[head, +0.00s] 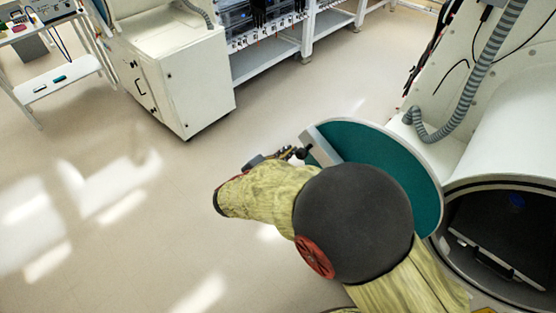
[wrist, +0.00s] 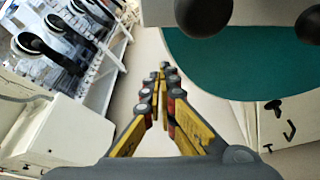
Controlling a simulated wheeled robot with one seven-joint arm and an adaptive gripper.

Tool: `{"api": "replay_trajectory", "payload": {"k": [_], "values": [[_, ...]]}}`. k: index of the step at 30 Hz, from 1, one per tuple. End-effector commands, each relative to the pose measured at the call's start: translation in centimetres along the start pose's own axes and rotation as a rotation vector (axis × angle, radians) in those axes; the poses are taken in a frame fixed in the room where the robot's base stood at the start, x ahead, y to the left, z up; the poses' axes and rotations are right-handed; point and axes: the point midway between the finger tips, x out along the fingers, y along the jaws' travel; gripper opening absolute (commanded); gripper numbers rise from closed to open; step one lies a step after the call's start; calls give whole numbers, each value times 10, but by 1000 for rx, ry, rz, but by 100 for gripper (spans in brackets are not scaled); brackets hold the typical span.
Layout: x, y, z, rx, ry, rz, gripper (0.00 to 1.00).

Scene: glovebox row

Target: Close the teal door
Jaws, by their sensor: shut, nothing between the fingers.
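The round teal door (head: 390,165) stands open, swung out to the left of the round port (head: 500,240) of a white chamber. A pale bar (head: 322,147) crosses the door's left edge. My gripper (head: 292,153) is by that edge, partly hidden behind my arm. In the wrist view my gripper (wrist: 162,75) is shut with its fingertips together and empty. The teal door (wrist: 240,65) fills the upper right there, beside the fingers. Dark rounded knobs (wrist: 204,14) show in front of it. I cannot tell whether the gripper touches the door.
A white cabinet (head: 190,80) stands at the upper left, with a bench (head: 265,65) of equipment behind it. A small white table (head: 60,75) is at the far left. A grey hose (head: 480,75) hangs by the chamber. The floor (head: 120,220) at left is clear.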

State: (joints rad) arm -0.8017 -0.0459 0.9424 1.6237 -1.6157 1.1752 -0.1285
Motion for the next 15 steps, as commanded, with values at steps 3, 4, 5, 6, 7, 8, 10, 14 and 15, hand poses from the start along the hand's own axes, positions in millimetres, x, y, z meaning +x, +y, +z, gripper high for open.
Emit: {"api": "replay_trajectory", "payload": {"k": [3, 4, 5, 6, 7, 8, 10, 14, 15], "values": [[1, 1, 14, 4, 0, 1, 0], [-1, 1, 17, 4, 0, 1, 0], [-2, 0, 20, 3, 0, 1, 0], [-4, 0, 24, 2, 0, 1, 0], [-5, 0, 27, 2, 0, 1, 0], [-6, 0, 30, 2, 0, 1, 0], [-7, 0, 34, 2, 0, 1, 0], [-8, 0, 38, 1, 0, 0, 0], [-9, 0, 38, 0, 0, 0, 0]]}}
